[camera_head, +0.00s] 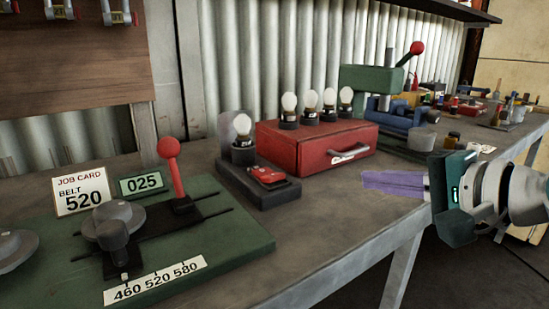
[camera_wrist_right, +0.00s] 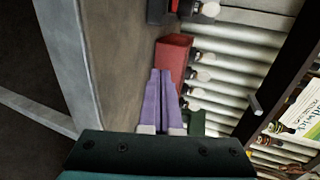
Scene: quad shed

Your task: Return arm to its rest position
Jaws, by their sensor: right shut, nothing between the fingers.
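My right gripper (camera_head: 367,180) comes in from the right in the head view, with its purple fingers over the front edge of the workbench (camera_head: 330,215). Its fingers are together and hold nothing. In the right wrist view the purple fingers (camera_wrist_right: 160,72) also lie side by side, pointing toward the red case (camera_wrist_right: 172,58). The gripper is apart from the red case (camera_head: 310,150), to its front right. My left gripper does not show in either view.
A green board (camera_head: 240,240) with a red-knobbed lever (camera_head: 172,165) and a job card (camera_head: 82,192) is at left. A dark block (camera_head: 240,185) with a bulb and red switch sits mid-bench. A green press (camera_head: 365,80) stands farther back.

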